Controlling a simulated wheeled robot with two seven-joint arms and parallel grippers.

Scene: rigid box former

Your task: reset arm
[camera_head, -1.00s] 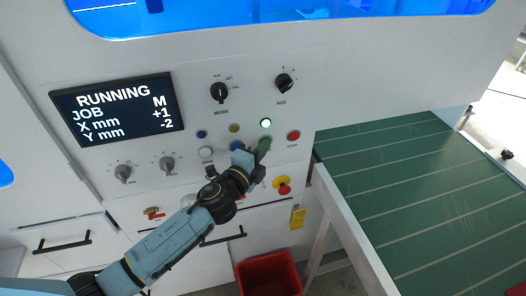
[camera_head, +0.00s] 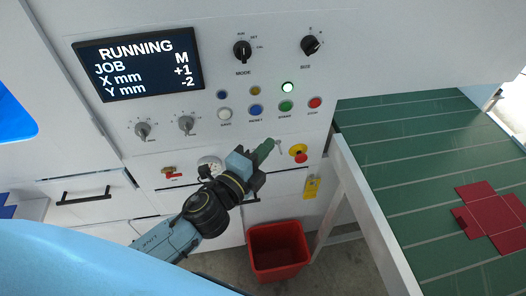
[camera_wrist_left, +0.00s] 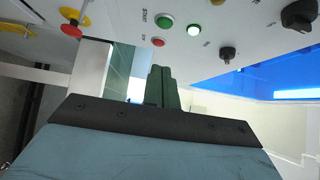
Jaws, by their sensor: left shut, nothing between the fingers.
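My left gripper (camera_head: 266,148) is in front of the control panel, below the row of push buttons and left of the red and yellow emergency stop (camera_head: 299,153). Its green fingers are together and empty; they also show in the left wrist view (camera_wrist_left: 163,88). The green start button (camera_head: 286,105) is above the fingers, and a lit lamp (camera_head: 288,87) glows above that button. The display (camera_head: 138,64) reads RUNNING, JOB M, X +1, Y -2. My right gripper is in neither view.
A red bin (camera_head: 277,252) stands on the floor below the panel. A green conveyor (camera_head: 400,160) with white lines is at the right, carrying a flat red cross-shaped blank (camera_head: 490,213). A white post and rail (camera_head: 362,205) stand between the panel and the conveyor.

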